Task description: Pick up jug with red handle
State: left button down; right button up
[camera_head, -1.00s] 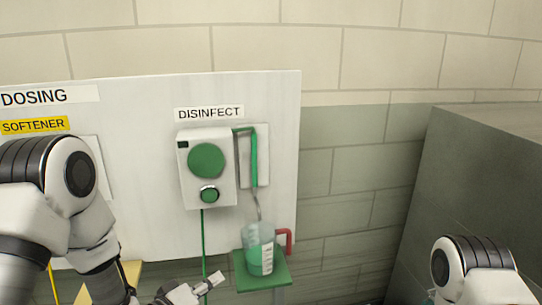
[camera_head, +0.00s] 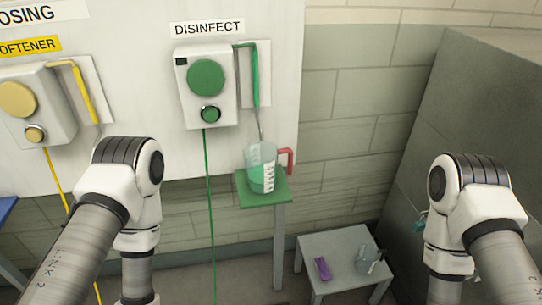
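The jug with the red handle (camera_head: 261,168) stands upright on a small green-topped stand (camera_head: 263,197), under the spout of the green dispenser. It is clear, with white graduation marks and green liquid inside. Its red handle (camera_head: 288,159) points right. My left arm comes in at the lower left and its gripper is out of the picture below. My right arm is at the lower right; a small teal bit (camera_head: 421,221) shows beside it, but I cannot make out its gripper fingers. Neither arm touches the jug.
The green dispenser (camera_head: 207,88) labelled DISINFECT hangs on the white panel, with a yellow one (camera_head: 32,105) to its left. A low grey table (camera_head: 335,248) holds a purple item (camera_head: 322,268) and a clear jug (camera_head: 368,259). A grey block (camera_head: 480,120) stands at right.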

aim_at(260, 158)
jog(key=z, duration=1)
jog(key=k+j+z, duration=0.2)
jog(key=k+z, duration=0.75)
jog(key=u, duration=1.65)
